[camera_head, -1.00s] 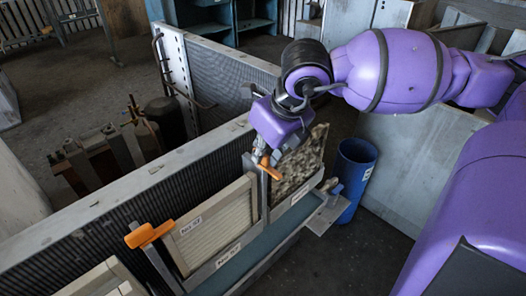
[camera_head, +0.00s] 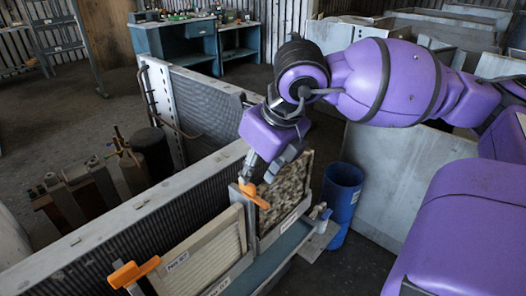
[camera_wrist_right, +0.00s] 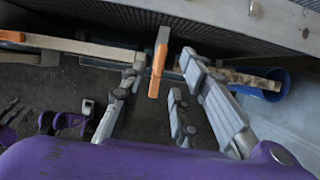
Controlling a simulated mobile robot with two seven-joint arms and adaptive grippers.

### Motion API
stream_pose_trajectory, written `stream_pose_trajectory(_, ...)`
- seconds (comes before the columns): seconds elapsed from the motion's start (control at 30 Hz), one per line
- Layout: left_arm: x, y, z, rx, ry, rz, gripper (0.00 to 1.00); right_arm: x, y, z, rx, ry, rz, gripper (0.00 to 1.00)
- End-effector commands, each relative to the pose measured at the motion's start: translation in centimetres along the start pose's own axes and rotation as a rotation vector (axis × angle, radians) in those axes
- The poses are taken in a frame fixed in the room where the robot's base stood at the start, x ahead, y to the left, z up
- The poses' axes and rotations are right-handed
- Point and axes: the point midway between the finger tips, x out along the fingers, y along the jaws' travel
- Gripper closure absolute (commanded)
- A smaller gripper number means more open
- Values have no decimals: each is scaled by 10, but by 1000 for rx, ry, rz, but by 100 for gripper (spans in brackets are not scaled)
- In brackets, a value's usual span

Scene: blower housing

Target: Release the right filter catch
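The right filter catch (camera_head: 255,195) is an orange handle on the post between the pale pleated filter (camera_head: 208,250) and the dark, dirty filter (camera_head: 286,188). It lies crosswise to the other orange catch (camera_head: 135,273) at lower left. My right gripper (camera_head: 258,172) is just above the right catch. In the right wrist view the catch (camera_wrist_right: 157,68) shows between the spread fingers of my right gripper (camera_wrist_right: 160,88), with a gap on each side. The gripper looks open and empty.
The grey housing wall (camera_head: 150,215) runs behind the filters. A blue bin (camera_head: 341,195) stands at the right end, with grey panels (camera_head: 400,165) beyond. Old dark units (camera_head: 75,195) stand behind the wall at left. Blue workbenches (camera_head: 200,40) are far back.

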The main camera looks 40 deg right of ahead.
Motion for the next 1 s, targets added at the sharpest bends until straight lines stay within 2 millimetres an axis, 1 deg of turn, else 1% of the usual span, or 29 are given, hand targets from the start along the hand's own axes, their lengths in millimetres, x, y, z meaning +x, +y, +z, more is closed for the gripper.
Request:
stream_pose_trajectory(0.1, 0, 0, 0, 1, 0, 0, 60, -25, 0, 0, 1, -2, 1, 71)
stream_pose_trajectory(0.2, 0, 0, 0, 1, 0, 0, 60, -43, 0, 0, 1, -2, 1, 71)
stream_pose_trajectory(0.3, 0, 0, 0, 1, 0, 0, 60, -55, 0, 0, 1, 0, 1, 71)
stream_pose_trajectory(0.4, 0, 0, 0, 1, 0, 0, 60, -62, 0, -1, 1, 2, 1, 71)
stream_pose_trajectory(0.53, 0, 0, 0, 1, 0, 0, 60, -66, 0, -1, 1, 2, 1, 71)
stream_pose_trajectory(1.0, 0, 0, 0, 1, -1, -1, 60, -65, 0, -1, 1, 2, 1, 71)
